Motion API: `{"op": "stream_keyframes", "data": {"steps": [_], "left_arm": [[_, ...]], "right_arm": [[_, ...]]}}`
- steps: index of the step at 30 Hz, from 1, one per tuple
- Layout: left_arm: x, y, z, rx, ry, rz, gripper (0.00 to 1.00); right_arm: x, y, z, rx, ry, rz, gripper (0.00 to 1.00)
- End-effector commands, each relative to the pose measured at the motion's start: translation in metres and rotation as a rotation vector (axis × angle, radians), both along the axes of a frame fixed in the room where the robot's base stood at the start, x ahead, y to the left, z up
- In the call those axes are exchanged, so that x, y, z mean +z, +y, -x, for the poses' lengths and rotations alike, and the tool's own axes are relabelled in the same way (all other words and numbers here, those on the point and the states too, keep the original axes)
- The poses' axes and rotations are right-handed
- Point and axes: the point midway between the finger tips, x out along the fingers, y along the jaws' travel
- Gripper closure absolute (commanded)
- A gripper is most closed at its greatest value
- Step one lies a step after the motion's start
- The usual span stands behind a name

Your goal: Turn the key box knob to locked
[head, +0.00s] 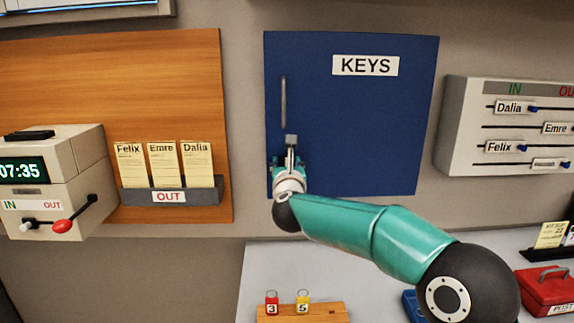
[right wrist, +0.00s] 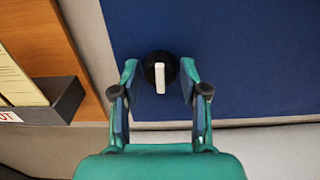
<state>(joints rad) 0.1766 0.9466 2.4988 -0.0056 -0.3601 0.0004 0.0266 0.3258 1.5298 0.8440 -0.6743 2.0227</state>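The blue key box (head: 350,120) hangs on the wall in the middle of the head view, with a white KEYS label (head: 365,66) and a grey vertical handle (head: 283,102). Its knob (right wrist: 160,78) shows in the right wrist view as a black round disc with a white bar standing upright in the picture. In the head view my right gripper hides the knob. My right gripper (head: 288,165) is at the box's lower left. In the right wrist view (right wrist: 159,68) its fingers are open, one on each side of the knob, with small gaps. My left gripper is not in view.
An OUT card holder (head: 172,192) and a clock unit (head: 50,185) are at left. A sliding name board (head: 455,125) is at right. Below are a white desk (head: 262,262), a wooden key tag block (head: 318,313) and a red box (head: 546,290).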

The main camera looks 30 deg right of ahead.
Motion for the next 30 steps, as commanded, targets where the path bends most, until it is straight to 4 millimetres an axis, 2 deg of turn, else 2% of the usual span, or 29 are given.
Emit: {"op": "stream_keyframes", "data": {"steps": [1, 6, 7, 19, 30], "left_arm": [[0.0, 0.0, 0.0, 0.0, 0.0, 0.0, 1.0], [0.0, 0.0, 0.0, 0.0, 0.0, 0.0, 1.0], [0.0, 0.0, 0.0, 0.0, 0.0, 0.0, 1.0], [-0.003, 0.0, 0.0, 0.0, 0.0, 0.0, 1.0], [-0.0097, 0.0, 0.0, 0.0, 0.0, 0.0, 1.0]], "right_arm": [[0.0001, 0.0002, 0.0001, 0.0, 0.0, 0.0, 0.69], [0.0002, 0.0004, 0.0, 0.001, 0.0, 0.0, 0.98], [0.0002, 0.0004, 0.0001, 0.001, 0.0, 0.0, 1.0], [-0.0002, 0.0008, -0.0002, 0.001, 0.035, 0.059, 0.99], [0.0, 0.0016, -0.0006, 0.001, 0.174, 0.29, 0.99]]}}
